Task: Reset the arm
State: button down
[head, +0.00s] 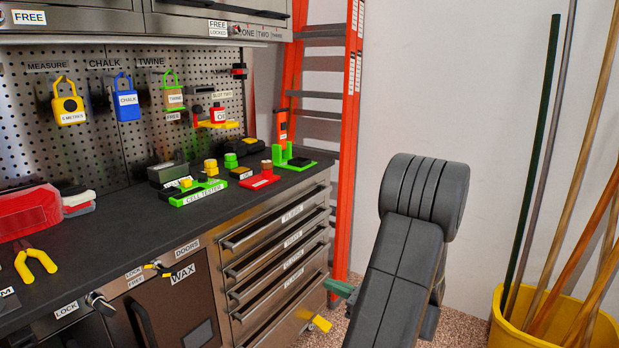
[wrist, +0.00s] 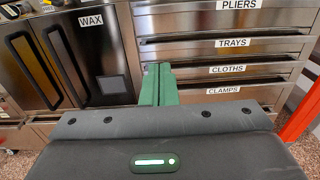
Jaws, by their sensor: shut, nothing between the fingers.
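My arm stands in the right half of the head view, in front of the toolchest, mostly hiding my gripper. My gripper (wrist: 157,72) shows in the wrist view as two green fingers, shut together with nothing between them. It points at the drawer fronts and is apart from any loose object. A green fingertip part (head: 338,287) also shows in the head view, left of my arm. The steel toolchest drawers (head: 277,230) are beside it, with labels PLIERS, TRAYS, CLOTHS and CLAMPS readable in the wrist view.
The dark worktop (head: 130,225) carries a green cell tester (head: 198,194), a red block (head: 259,181) and yellow-handled pliers (head: 38,262). An orange ladder (head: 349,130) stands behind my arm. A yellow bucket (head: 560,330) with poles is at right. The wall between is bare.

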jog(key=v, duration=0.9)
jog(key=shift+p, duration=0.3)
jog(key=shift+s+f, duration=0.1)
